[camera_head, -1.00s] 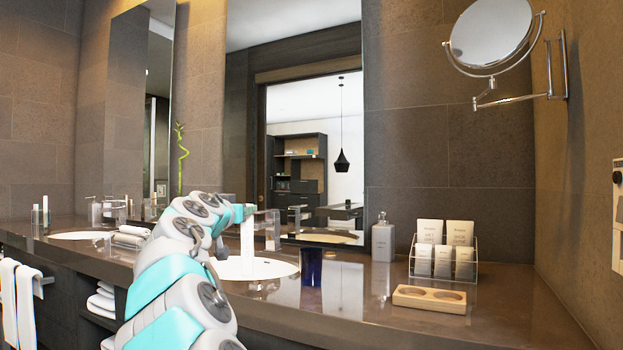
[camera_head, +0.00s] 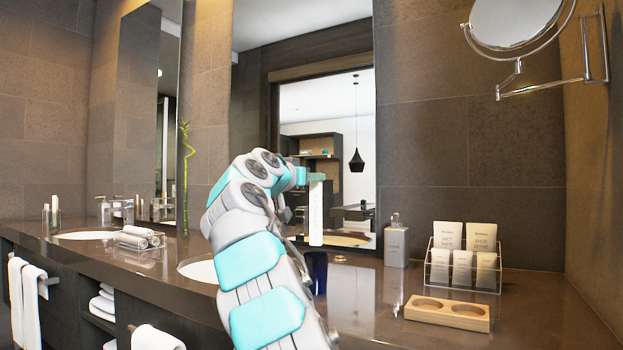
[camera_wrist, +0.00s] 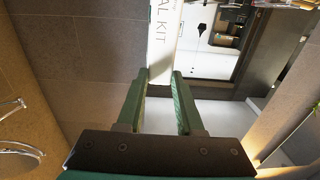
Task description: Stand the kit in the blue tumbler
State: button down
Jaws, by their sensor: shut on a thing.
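The kit (camera_head: 316,218) is a slim white packet, held upright. My gripper (camera_head: 316,179) is shut on its upper end, and the kit hangs below. In the wrist view the kit (camera_wrist: 163,40), with the letters "AL KIT", runs out from between the green fingertips (camera_wrist: 161,75). The blue tumbler (camera_head: 317,266) stands on the counter and is partly hidden by my arm. In the head view the kit's lower end shows just above the tumbler's rim, apart from it; the depth between them is hard to tell. The tumbler does not show in the wrist view.
A soap bottle (camera_head: 396,242), a clear rack of packets (camera_head: 428,265) and a wooden two-hole holder (camera_head: 447,314) stand to the right. A sink (camera_head: 198,270) is left of my arm. A round mirror (camera_head: 515,20) juts from the wall.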

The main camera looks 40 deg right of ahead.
jog(key=shift+f+b, duration=4.7)
jog(key=shift+f, duration=0.2)
jog(key=shift+c, duration=2.3)
grip_release()
jog(key=shift+a, duration=0.1)
jog(key=shift+b+v, duration=0.35)
jog(key=shift+v, duration=0.7)
send_near(314, 216)
jog(key=shift+w+d+b, duration=0.15)
jog(key=shift+d+b, duration=0.1)
jog(key=shift+b, duration=0.1)
